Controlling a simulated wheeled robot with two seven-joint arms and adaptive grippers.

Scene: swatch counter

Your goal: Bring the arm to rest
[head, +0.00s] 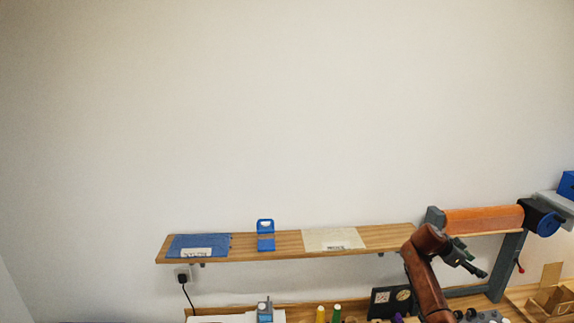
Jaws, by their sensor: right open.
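My right arm (426,270) rises from the bottom edge of the head view, at the right, and bends near the right end of the shelf. My right gripper (482,273) is dark, open and empty, and points to the lower right. It is in front of a grey frame with an orange roll. My left arm and left gripper are not in view.
A wooden shelf (285,243) on the wall holds a blue swatch (199,245), a blue stand (265,236) and a cream swatch (334,239). An orange roll (484,219) sits on a grey frame (508,262). Bottles (336,313) stand below. The wall above is bare.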

